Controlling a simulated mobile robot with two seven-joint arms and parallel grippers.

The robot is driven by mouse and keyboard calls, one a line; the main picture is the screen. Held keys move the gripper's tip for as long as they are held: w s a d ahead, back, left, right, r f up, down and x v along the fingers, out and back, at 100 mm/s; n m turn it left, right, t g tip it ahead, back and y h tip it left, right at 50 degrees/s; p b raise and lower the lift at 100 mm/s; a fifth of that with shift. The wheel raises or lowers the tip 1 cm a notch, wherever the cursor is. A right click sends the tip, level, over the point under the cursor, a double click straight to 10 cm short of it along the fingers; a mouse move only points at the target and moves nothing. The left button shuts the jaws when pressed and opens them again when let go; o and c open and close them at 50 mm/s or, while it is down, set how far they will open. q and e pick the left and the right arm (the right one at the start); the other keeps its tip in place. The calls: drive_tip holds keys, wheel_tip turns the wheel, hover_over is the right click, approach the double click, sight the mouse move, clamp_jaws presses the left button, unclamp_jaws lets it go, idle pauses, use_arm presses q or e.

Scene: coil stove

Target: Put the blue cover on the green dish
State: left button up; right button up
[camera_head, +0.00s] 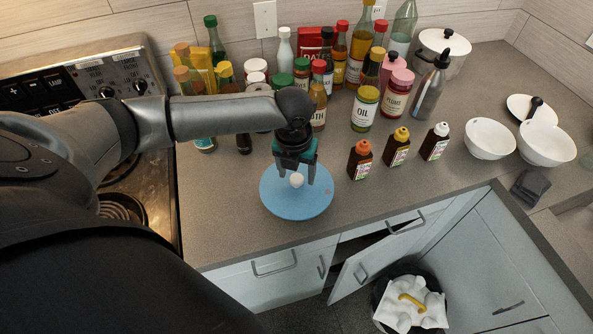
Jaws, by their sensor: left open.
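The blue cover (295,207) is a round disc with a small pale knob (297,180) at its middle. It lies near the counter's front edge, right of the stove. My left gripper (295,182) points down over the cover. Its fingers are open, one on each side of the knob, with gaps showing. I cannot tell whether the fingertips touch the cover. I see no green dish; what lies under the cover is hidden. My right gripper is not in view.
Several bottles and jars crowd the counter's back. Small dark bottles (397,150) stand right of the cover. White bowls (490,140) and a dark grey object (530,188) are farther right. The coil stove (150,185) is at left. A lower cabinet door (358,270) stands ajar.

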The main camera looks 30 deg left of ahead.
sight(295, 184)
use_arm(q)
wheel_tip(295, 184, up, 13)
drive_tip(key=s+p, duration=0.1)
drive_tip(key=shift+s+d, duration=0.15)
drive_tip(key=shift+s, duration=0.05)
idle(0.5)
